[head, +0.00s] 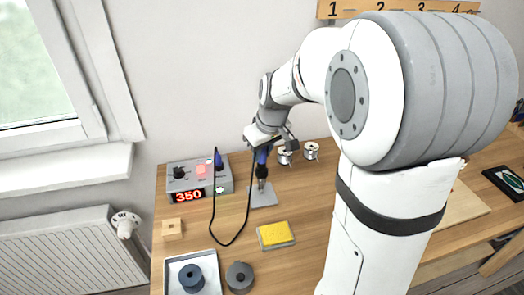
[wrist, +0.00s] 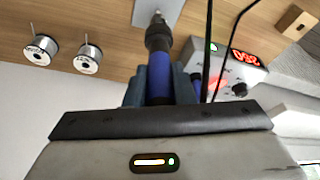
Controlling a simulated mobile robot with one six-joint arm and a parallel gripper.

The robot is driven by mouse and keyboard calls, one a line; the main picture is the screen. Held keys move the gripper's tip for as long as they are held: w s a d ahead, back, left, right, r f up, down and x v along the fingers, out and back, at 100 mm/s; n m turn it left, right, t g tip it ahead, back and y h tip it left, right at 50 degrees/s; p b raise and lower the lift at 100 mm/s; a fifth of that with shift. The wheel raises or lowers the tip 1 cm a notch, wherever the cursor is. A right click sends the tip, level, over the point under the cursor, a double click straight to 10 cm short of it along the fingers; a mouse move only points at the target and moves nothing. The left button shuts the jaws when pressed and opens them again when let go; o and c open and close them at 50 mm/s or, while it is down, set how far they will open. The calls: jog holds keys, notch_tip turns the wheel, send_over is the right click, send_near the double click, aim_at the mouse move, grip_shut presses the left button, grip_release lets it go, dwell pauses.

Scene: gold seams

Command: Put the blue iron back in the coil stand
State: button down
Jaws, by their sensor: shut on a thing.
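My gripper (head: 266,146) is shut on the blue iron (head: 262,158) and holds it upright, tip end down. In the wrist view the blue handle (wrist: 160,88) sits between the two fingers (wrist: 160,76). A dark collar and a thin metal end below the handle point at a grey plate (head: 265,196), which looks like the base of the coil stand. The iron's lower part is over this plate. I cannot tell whether the dark part includes the coil, or whether the tip is inside it.
The grey station (head: 180,186) reading 350 stands left, with a blue piece (head: 218,160) at its right end. A black cable (head: 214,215) loops to the iron. Solder spools (head: 311,150) stand behind right; a yellow sponge (head: 275,234) lies in front. Bare wood lies between.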

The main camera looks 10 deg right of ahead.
jog(key=c, duration=1.1)
grip_release()
jog(key=shift+c, duration=0.2)
jog(key=shift+o, duration=0.4)
jog(key=o, duration=0.4)
jog(key=shift+r+p, duration=2.4)
jog(key=shift+r, duration=1.1)
